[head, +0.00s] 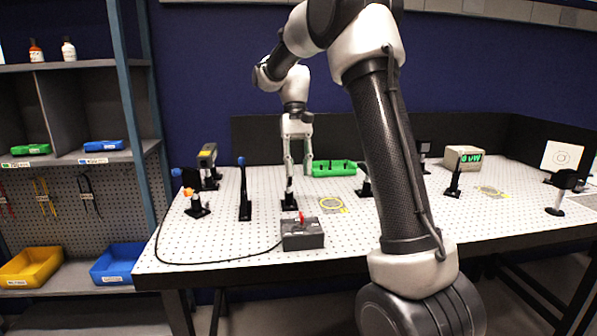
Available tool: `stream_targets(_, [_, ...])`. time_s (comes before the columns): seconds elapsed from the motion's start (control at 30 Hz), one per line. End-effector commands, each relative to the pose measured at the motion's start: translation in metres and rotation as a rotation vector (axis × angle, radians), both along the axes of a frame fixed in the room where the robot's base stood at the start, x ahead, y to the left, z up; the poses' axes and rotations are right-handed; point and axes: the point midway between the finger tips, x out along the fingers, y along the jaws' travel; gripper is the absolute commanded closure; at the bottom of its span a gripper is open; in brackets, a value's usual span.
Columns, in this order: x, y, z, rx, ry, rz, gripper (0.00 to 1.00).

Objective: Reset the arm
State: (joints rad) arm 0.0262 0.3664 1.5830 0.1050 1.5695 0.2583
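My arm rises from the lower right, bends at the top and hangs down over the perforated white table (350,222). My gripper (298,172) points downward above the table's middle-left part. Its two fingers stand apart, with nothing visible between them. The left finger overlaps a small black post mount (289,203) in the picture; I cannot tell whether they touch. The right finger shows in front of the dark back panel, near the left end of a green tray (335,168).
A grey box with a red switch (302,235) and a black cable sits at the front edge. A blue-topped post (244,190) stands left of the gripper. A power meter (462,158) and a target card (562,157) stand right. Shelves with bins (30,267) are left.

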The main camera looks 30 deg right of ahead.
Motion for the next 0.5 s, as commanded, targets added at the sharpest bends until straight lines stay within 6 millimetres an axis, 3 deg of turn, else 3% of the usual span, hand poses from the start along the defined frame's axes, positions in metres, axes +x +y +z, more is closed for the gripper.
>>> stream_targets(0.37, [0.007,0.000,-0.003,0.007,-0.036,0.025,0.71])
stream_targets(0.43, [0.007,-0.003,-0.019,0.008,-0.059,0.052,0.71])
stream_targets(0.5, [-0.005,-0.005,-0.036,0.005,-0.075,0.083,0.71])
